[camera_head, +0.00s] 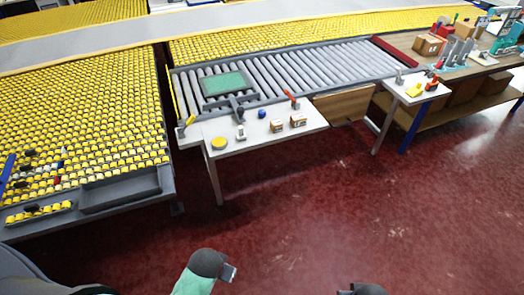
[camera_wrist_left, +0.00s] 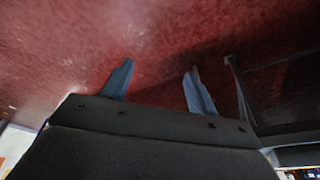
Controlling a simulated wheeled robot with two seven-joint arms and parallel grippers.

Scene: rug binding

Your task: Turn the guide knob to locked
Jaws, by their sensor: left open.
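No part is clearly recognisable as the guide knob at this size. On the white table (camera_head: 240,150) stand a small blue round thing (camera_head: 262,113), a red-handled part (camera_head: 291,99), a yellow disc (camera_head: 219,142) and a small grey part (camera_head: 240,132). My left gripper (camera_head: 230,272) is low in front, over the red floor and well short of the table. In the left wrist view its fingers (camera_wrist_left: 160,78) are apart with only floor between them. My right gripper (camera_head: 366,290) barely shows at the bottom edge; its fingers are hidden.
Two small cartons (camera_head: 277,126) (camera_head: 298,120) sit on the white table. Behind it a roller conveyor (camera_head: 300,75) carries a green panel (camera_head: 224,85). A smaller table (camera_head: 415,93) with tools stands at right. The red floor (camera_head: 290,200) between me and the tables is clear.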

